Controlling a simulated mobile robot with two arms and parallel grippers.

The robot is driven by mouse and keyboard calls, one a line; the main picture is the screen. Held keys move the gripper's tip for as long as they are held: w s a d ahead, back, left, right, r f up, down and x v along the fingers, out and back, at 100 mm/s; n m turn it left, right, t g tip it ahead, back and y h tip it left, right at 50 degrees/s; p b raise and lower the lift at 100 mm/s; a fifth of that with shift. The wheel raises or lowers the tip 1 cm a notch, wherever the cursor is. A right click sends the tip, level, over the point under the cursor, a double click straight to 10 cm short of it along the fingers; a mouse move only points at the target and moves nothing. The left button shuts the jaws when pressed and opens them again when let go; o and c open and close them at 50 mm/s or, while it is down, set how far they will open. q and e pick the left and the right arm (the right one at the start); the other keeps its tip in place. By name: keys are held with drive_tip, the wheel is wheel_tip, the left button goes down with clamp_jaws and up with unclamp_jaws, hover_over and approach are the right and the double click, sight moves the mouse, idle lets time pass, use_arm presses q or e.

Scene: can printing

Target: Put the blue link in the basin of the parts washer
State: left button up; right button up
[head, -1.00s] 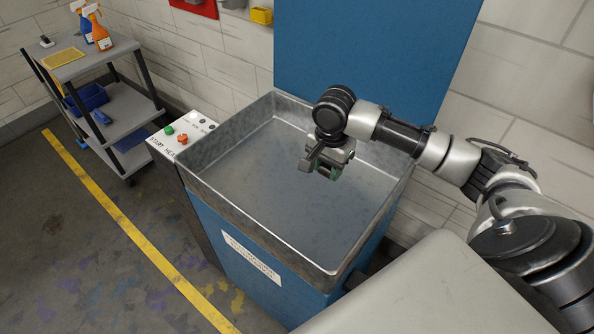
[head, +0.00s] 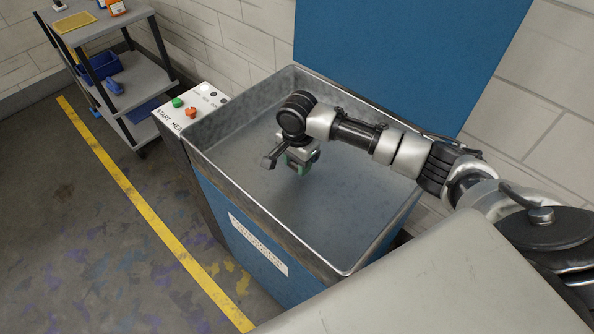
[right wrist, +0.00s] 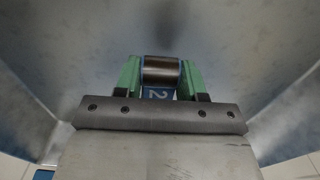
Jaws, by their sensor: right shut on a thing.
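My right gripper (head: 303,168) hangs over the basin (head: 345,215) of the blue parts washer (head: 235,235), with its green fingers pointing down. In the right wrist view, the green fingers (right wrist: 161,82) are shut on the blue link (right wrist: 158,93), which shows a metal cylindrical end and a blue part marked with a 2. Grey basin walls surround it in that view. The link is mostly hidden by the gripper in the head view. How high it is above the basin floor is hard to tell. My left gripper is not in view.
The washer's blue lid (head: 400,55) stands open behind the basin. A control panel (head: 190,108) with green and orange buttons sits at the basin's left.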

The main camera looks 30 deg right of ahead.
sight(297, 179)
drive_tip(key=shift+w+a+f, duration=0.1)
drive_tip(key=shift+f, duration=0.15)
wheel_tip(297, 179, down, 3)
drive_tip(key=shift+r, duration=0.2)
drive_tip(key=shift+f, duration=0.55)
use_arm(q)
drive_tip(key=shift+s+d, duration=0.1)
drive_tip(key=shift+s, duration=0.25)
use_arm(e)
drive_tip(key=o, duration=0.9)
drive_tip(key=shift+f, duration=0.1)
wheel_tip(297, 179, up, 12)
drive_tip(key=shift+r, duration=0.15)
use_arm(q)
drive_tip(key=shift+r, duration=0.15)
